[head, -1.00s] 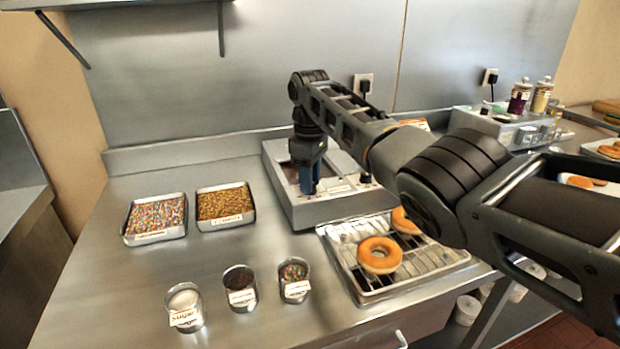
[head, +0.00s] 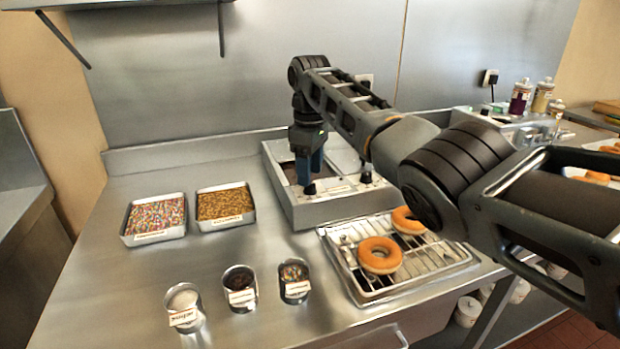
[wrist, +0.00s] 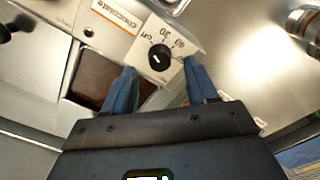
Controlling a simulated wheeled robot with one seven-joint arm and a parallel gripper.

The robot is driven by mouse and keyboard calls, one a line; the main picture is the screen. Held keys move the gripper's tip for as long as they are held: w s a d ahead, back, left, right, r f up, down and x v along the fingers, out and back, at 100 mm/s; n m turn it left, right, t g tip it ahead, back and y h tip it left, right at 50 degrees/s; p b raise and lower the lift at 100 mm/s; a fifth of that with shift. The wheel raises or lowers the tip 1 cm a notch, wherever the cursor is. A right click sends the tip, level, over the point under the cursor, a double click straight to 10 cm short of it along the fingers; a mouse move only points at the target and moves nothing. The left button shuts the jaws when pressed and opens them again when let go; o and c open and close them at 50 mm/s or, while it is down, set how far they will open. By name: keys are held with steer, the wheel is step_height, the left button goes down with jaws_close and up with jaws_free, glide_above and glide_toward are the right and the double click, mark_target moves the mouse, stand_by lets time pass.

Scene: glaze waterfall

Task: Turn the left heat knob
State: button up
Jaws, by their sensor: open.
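The left heat knob (head: 310,189) is a small black knob on the sloped front of the grey warmer. In the wrist view the knob (wrist: 160,57) has a white pointer line and sits on a pale dial plate marked off, 30 and 40, next to a "chocolate" label (wrist: 115,16). My gripper (head: 309,178) is over the warmer, pointing down, just above and behind the knob in the head view. In the wrist view its blue fingertips (wrist: 161,66) are apart, one on each side of the knob. I cannot tell whether they touch it.
A second black knob (head: 366,177) is to the right on the same warmer (head: 335,207). A wire rack tray (head: 440,262) with two donuts stands in front. Sprinkle trays (head: 155,238) and topping cups (head: 240,298) are on the left. The counter between them is clear.

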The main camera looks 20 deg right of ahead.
steer(key=shift+r+b, duration=0.3)
steer(key=shift+r, duration=2.25)
